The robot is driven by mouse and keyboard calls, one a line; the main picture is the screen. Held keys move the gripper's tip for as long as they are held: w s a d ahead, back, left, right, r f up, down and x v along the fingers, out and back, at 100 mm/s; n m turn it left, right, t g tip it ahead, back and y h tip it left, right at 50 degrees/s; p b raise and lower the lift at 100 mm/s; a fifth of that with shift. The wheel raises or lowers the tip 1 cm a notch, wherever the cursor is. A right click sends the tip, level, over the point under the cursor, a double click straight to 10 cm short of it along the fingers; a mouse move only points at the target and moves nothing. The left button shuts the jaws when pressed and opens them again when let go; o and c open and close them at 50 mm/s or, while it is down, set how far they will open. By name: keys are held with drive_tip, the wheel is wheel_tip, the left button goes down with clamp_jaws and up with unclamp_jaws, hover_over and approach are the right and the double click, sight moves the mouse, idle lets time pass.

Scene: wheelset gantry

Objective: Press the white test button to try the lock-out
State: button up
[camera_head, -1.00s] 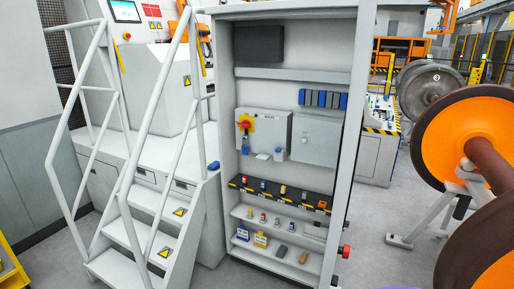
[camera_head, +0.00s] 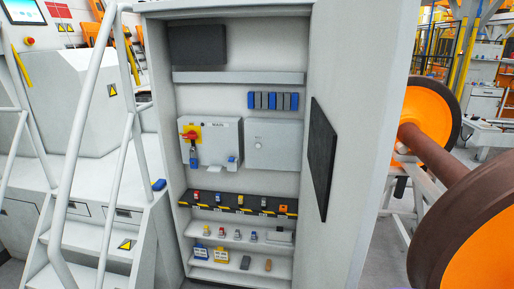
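An open grey cabinet (camera_head: 152,100) stands in the middle of the view. Inside, a left grey box (camera_head: 216,150) carries a red rotary handle on a yellow plate (camera_head: 190,134). A blue-and-white item (camera_head: 194,158) hangs just below the handle, and another small blue item (camera_head: 232,163) is at the box's lower right. A plain grey box (camera_head: 275,150) sits to the right, with a small mark on its front too small to read. I cannot make out a white test button for certain. My gripper is not in view.
Padlocks and small tagged items lie on a black-yellow shelf (camera_head: 240,203) and the lower shelves (camera_head: 240,243). White stairs with railings (camera_head: 85,130) stand close at left. A brown-and-orange wheelset (camera_head: 470,225) crowds the right. A dark panel (camera_head: 322,155) is on the cabinet's right inner side.

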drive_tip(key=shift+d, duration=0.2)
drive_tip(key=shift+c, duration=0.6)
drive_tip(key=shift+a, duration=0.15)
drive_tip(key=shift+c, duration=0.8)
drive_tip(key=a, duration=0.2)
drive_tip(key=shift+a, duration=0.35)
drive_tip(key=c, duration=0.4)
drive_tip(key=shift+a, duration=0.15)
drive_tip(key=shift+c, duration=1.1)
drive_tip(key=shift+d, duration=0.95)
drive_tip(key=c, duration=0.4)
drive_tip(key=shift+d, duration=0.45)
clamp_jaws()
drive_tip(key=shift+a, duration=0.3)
